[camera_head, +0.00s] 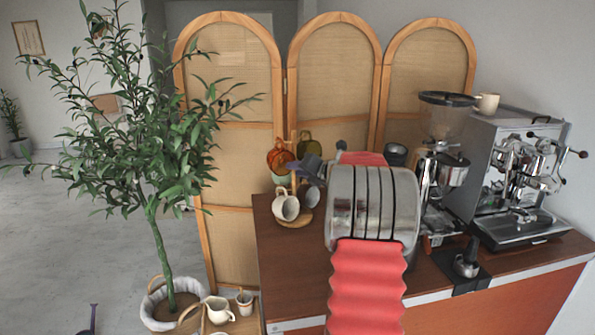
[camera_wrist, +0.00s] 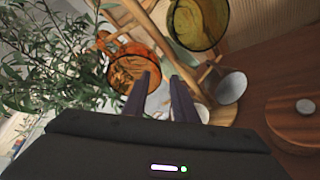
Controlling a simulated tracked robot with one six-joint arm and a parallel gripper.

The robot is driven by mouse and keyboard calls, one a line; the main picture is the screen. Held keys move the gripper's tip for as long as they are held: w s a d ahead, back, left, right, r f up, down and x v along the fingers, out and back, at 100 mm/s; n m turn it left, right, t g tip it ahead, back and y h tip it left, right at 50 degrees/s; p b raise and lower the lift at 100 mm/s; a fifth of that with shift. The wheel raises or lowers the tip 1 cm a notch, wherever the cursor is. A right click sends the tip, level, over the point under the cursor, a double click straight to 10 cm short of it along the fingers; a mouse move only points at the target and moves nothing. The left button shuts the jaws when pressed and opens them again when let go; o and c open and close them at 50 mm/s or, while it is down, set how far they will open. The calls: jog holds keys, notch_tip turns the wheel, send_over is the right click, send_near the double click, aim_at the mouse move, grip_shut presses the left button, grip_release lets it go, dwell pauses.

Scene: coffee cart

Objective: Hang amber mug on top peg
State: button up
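The amber mug (camera_head: 277,160) is at the upper left of the wooden mug tree (camera_head: 293,150), above the tray base. In the wrist view the amber mug (camera_wrist: 128,72) lies just beyond my left finger, its handle beside a wooden peg (camera_wrist: 104,37); I cannot tell whether the handle is around the peg. My gripper (camera_wrist: 162,78) has its fingers apart, with a visible gap between them and nothing clearly clamped. In the head view my gripper (camera_head: 306,166) is right beside the tree, partly hidden by my arm.
An olive mug (camera_head: 306,142) is at the tree's upper right, a pale green mug (camera_head: 281,180) below the amber one. A white mug (camera_head: 286,207) hangs low in front. The grinder (camera_head: 440,150) and espresso machine (camera_head: 515,185) stand right. A leafy plant (camera_head: 150,140) is left.

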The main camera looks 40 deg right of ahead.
jog(key=v, duration=1.3)
jog(key=shift+s, duration=0.35)
dwell(0.4)
